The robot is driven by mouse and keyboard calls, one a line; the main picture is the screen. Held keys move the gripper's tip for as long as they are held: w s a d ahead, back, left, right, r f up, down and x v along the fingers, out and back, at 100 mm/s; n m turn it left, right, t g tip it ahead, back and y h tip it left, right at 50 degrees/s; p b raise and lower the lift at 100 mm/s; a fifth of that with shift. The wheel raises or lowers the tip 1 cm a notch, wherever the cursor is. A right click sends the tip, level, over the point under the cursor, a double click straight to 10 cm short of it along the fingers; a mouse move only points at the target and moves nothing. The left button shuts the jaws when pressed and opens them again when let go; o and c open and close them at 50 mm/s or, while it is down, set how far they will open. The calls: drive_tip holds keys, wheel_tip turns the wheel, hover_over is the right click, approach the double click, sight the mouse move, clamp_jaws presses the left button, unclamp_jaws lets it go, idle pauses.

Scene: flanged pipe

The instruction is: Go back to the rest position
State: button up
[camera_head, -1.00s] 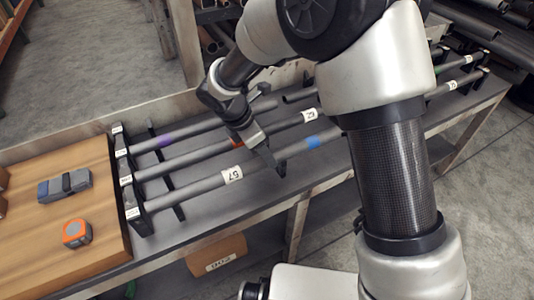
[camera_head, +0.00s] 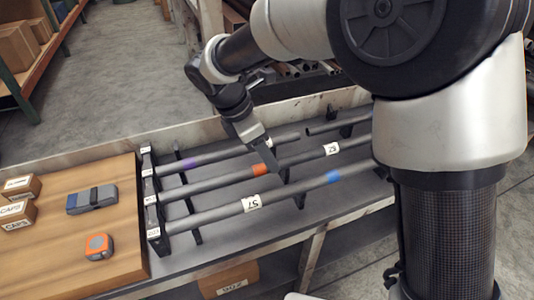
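My gripper (camera_head: 268,160) hangs from my arm over the pipe rack in the head view, close to the middle pipe (camera_head: 225,180) near its orange band. Its fingers are small and partly overlapped, so I cannot tell whether they are open or shut. The near pipe (camera_head: 220,212), labelled 57, carries a blue band. The far pipe (camera_head: 225,153) carries a purple band. The pipes lie side by side in a black rack (camera_head: 152,205). I see no pipe clearly held.
A wooden board (camera_head: 60,245) at the left bears an orange tape measure (camera_head: 98,247), a grey-blue case (camera_head: 92,199) and small labelled boxes (camera_head: 20,187). A labelled brown box (camera_head: 228,279) sits under the bench. Shelving stands at the back left, with open floor before it.

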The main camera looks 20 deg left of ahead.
drive_tip(key=s+d+r+m+y, duration=0.1)
drive_tip(key=s+d+r+m, duration=0.1)
drive_tip(key=d+r+m, duration=0.55)
drive_tip(key=s+d+r+m+y, duration=0.1)
drive_tip(key=s+d+r+m, duration=0.3)
drive_tip(key=d, duration=0.7)
drive_tip(key=s+d+m+t+y, duration=0.2)
drive_tip(key=s+d+m+t, duration=0.1)
drive_tip(key=s+d+m, duration=0.9)
wheel_tip(320, 180, up, 14)
drive_tip(key=w+a+m+p, duration=0.2)
drive_tip(key=p, duration=1.1)
drive_tip(key=shift+w, duration=0.25)
drive_tip(key=shift+a, duration=0.1)
